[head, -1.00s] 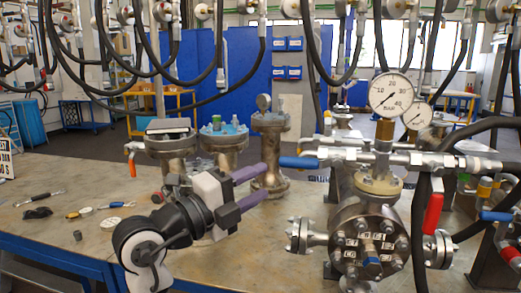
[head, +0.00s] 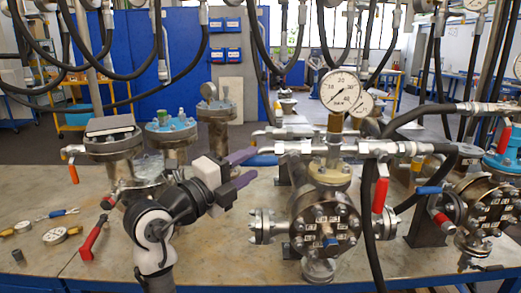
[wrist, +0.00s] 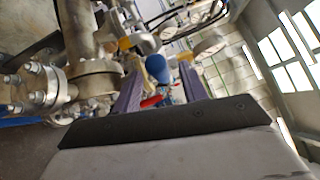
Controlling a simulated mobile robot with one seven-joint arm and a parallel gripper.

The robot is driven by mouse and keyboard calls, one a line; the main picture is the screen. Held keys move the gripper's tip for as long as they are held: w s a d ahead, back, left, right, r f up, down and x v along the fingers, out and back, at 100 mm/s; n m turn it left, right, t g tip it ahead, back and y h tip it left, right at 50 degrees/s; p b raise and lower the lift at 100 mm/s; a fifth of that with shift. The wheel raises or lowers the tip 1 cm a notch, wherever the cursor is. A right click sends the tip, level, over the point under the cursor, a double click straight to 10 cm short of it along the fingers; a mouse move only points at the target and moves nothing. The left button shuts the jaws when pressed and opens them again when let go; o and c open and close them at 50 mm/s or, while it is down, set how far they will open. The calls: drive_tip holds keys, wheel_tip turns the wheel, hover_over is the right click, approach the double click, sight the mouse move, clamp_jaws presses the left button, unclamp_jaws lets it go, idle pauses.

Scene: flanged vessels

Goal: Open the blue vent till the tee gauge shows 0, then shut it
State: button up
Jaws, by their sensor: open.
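The blue vent lever (head: 262,160) sticks out to the left from the metal pipework on top of the flanged vessel (head: 326,222). My gripper (head: 256,164) is open, with its purple fingertips on either side of the lever's end. In the wrist view the blue lever (wrist: 157,68) shows between the spread fingers (wrist: 160,84), and I cannot tell whether they touch it. The round tee gauge (head: 340,91) stands above the pipework. Its needle points to the lower left, but the exact reading is too small to tell.
A red lever (head: 380,193) hangs right of the gauge, beside black hoses. Another flanged vessel (head: 487,208) stands further right. Capped vessels (head: 113,150) stand behind my arm. Loose parts, including a red-handled tool (head: 94,237), lie on the left of the bench (head: 30,190).

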sight(261, 158)
drive_tip(key=shift+p+x, duration=0.55)
drive_tip(key=shift+x, duration=1.75)
clamp_jaws()
